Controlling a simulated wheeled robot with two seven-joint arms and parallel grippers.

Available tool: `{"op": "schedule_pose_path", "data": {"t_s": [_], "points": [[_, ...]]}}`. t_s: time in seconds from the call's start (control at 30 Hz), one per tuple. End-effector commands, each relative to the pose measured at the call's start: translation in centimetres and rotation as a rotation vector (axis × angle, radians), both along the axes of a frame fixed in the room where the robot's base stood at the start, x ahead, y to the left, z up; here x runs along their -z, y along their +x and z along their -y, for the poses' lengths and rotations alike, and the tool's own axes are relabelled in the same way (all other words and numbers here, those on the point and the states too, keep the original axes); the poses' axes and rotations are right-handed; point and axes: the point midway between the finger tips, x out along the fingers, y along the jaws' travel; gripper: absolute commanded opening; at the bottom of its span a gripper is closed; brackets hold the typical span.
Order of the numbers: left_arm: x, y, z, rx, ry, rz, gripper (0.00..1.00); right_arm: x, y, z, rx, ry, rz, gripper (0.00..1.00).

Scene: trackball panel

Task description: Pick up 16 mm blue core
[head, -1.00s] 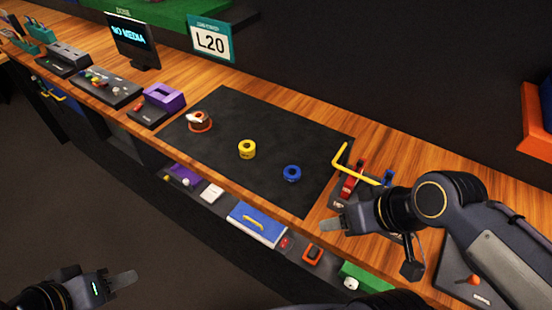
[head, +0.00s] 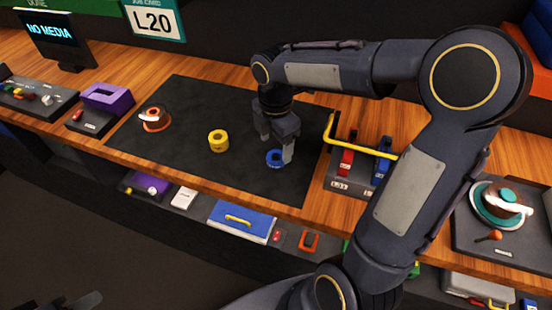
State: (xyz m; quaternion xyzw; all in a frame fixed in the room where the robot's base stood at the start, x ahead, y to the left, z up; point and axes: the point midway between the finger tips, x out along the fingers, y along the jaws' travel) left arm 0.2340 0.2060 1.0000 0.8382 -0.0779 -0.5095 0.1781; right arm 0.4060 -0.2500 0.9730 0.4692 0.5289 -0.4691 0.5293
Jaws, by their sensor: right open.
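The blue core (head: 274,158) is a small ring on the black mat (head: 190,105), toward its right side. My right gripper (head: 277,150) points down at the blue core with its fingers apart. One finger stands at the core's right side and partly covers it; the other is behind and to the left. I cannot tell whether the fingers touch the core. My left gripper (head: 85,302) shows only in part and dark at the bottom left edge, away from the bench.
A yellow core (head: 218,141) and an orange-brown core with white (head: 154,118) sit left on the mat. A yellow bent bar (head: 362,150) and a red-and-blue switch block (head: 347,172) stand to the right. A purple block (head: 108,99) is at left.

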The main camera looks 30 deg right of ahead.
Motion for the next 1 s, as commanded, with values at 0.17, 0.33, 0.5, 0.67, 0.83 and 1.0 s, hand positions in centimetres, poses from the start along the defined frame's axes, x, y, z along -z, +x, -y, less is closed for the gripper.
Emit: {"op": "schedule_pose_path", "data": {"t_s": [0.17,0.33,0.5,0.67,0.83,1.0], "points": [[0.0,0.0,0.0,0.000,0.000,0.000,0.36,2.9,-0.2,0.0,0.001,0.001,-0.004,0.70],[0.0,0.0,0.0,0.000,0.000,0.000,0.36,4.0,-0.1,0.0,0.002,0.000,-0.001,0.70],[0.0,0.0,0.0,0.000,0.000,0.000,0.36,4.0,-0.1,0.0,0.002,0.000,-0.001,0.70],[0.0,0.0,0.0,0.000,0.000,0.000,0.36,4.0,-0.1,0.0,0.002,0.000,0.000,0.52],[0.0,0.0,0.0,0.000,0.000,0.000,0.36,3.9,-0.1,0.0,0.002,0.000,0.000,0.29],[0.0,0.0,0.0,0.000,0.000,0.000,0.36,3.9,-0.1,0.0,0.002,0.000,0.000,0.22]]}}
